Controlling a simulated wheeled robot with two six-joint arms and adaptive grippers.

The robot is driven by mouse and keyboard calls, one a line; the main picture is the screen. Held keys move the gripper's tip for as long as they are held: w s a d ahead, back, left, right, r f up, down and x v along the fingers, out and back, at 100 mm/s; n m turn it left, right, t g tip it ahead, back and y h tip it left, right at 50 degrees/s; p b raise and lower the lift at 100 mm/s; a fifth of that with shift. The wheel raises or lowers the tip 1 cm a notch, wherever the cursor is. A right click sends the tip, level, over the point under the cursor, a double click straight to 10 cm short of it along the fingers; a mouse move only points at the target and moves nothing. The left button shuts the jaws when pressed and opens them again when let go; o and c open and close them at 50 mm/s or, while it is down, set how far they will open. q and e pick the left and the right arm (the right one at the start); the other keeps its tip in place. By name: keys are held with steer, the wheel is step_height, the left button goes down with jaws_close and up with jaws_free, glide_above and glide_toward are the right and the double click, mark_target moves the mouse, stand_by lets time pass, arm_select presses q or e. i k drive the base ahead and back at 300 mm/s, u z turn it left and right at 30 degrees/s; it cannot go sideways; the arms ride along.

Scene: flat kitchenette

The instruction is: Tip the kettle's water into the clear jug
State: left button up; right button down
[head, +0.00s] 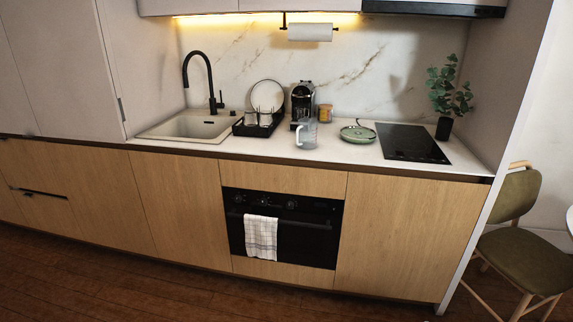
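A clear jug (308,137) with a handle on its left stands upright on the white worktop, in front of a black coffee machine. To its right sits a low, round green vessel (357,134) with a dark loop or handle at its top. It may be the kettle, but it is too small to tell for sure. No water can be made out in either. Neither of my grippers is in view.
A sink with black tap (213,106) and a dish rack (254,127) are left of the coffee machine (301,97). An amber jar (325,113) stands behind. A black hob (411,144) and potted plant (444,128) are right. The floor in front is clear.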

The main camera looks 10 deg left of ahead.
mark_target(306, 134)
steer(key=u, duration=0.5)
steer(key=i, duration=0.4)
steer(key=u, duration=0.9)
steer(key=i, duration=1.25)
steer(key=z, duration=0.45)
steer(key=i, duration=1)
steer(key=z, duration=0.8)
